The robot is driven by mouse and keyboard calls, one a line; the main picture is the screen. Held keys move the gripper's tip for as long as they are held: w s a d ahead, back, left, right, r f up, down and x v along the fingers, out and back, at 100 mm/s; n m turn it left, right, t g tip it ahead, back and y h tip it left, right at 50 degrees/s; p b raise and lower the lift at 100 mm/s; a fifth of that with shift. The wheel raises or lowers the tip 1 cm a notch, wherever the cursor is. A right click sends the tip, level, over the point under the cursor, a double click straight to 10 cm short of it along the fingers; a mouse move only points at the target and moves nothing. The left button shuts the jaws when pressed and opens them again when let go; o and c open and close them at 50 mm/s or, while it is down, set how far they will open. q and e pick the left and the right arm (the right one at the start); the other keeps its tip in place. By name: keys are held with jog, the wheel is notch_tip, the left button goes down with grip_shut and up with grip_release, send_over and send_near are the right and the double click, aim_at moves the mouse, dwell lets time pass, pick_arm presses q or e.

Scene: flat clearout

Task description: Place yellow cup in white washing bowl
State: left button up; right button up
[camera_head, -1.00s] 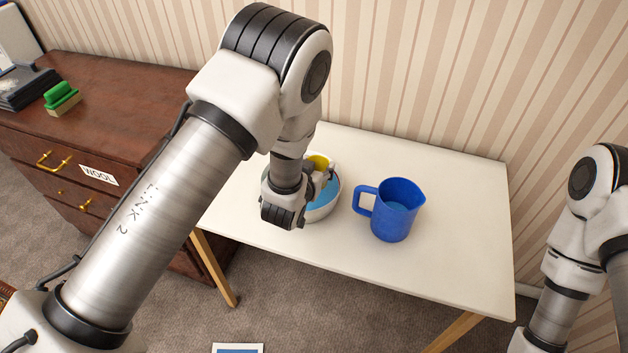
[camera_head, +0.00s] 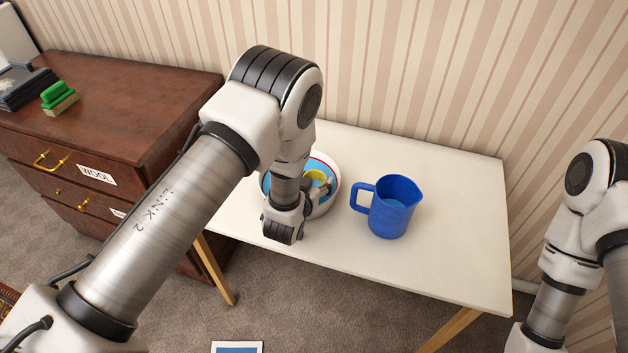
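The white washing bowl (camera_head: 334,168) stands on the white table, with blue water in it and a thin red line near its rim. The yellow cup (camera_head: 317,177) is down inside the bowl, below the rim line, and only its upper part shows. My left gripper (camera_head: 320,188) is over the bowl at the cup's near side and looks shut on the cup. My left wrist hides the front left of the bowl and much of the fingers. My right arm shows at the right edge, but its gripper is out of view.
A blue jug (camera_head: 395,207) with liquid in it stands just right of the bowl, its handle towards the bowl. The right part of the white table (camera_head: 463,230) is clear. A brown dresser (camera_head: 130,95) with a green brush (camera_head: 57,94) stands at left.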

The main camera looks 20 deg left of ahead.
pick_arm(q)
jog(key=shift+r, duration=0.25)
jog(key=shift+s, duration=0.3)
jog(key=b+v, duration=0.1)
jog(key=v, duration=1)
jog(key=shift+s+r, duration=0.15)
jog(key=shift+r, duration=0.05)
